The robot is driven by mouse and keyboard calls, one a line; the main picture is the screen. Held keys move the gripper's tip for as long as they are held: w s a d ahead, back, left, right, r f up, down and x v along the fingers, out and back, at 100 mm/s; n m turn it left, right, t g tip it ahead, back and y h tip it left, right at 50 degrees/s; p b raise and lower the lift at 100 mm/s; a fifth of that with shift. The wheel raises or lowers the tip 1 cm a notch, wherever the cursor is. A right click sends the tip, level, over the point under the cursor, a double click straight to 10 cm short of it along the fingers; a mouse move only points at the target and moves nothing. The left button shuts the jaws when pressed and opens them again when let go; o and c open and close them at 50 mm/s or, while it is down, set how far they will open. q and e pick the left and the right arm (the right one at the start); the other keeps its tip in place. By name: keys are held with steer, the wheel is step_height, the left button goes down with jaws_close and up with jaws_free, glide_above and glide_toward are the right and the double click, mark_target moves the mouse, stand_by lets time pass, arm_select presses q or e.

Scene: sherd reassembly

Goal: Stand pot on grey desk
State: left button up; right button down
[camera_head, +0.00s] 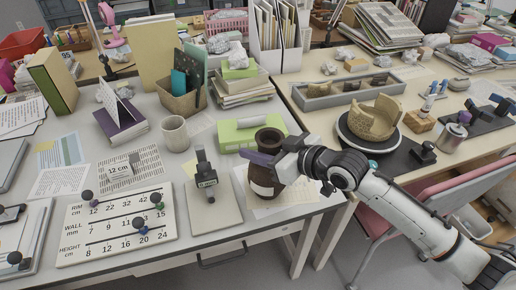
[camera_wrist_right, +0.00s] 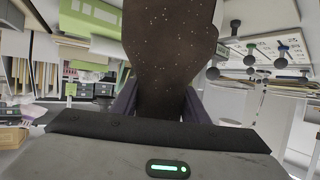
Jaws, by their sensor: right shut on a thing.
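The dark brown pot (camera_head: 264,182), with a flared neck and a pale label, is upright near the right end of the grey desk (camera_head: 174,166). My right gripper (camera_head: 268,162) comes from the right and is shut on the pot's upper body. In the right wrist view the pot's speckled dark wall (camera_wrist_right: 165,70) fills the space between the two fingers (camera_wrist_right: 160,103). Paper sheets show around the pot's base. I cannot tell whether the base touches them. My left gripper is not in view.
A green box (camera_head: 235,134) is just behind the pot. A stand with a dark upright tool (camera_head: 212,215) is to its left, and a number board (camera_head: 118,228) is further left. A second table on the right bears a round stand with a tan partial vessel (camera_head: 370,122).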

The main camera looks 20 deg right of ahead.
stand_by(0.3)
steer(key=c, duration=1)
jaws_free()
steer(key=shift+f, duration=0.3)
steer(key=shift+c, duration=0.2)
steer(key=shift+r, duration=0.1)
steer(key=v, duration=1.2)
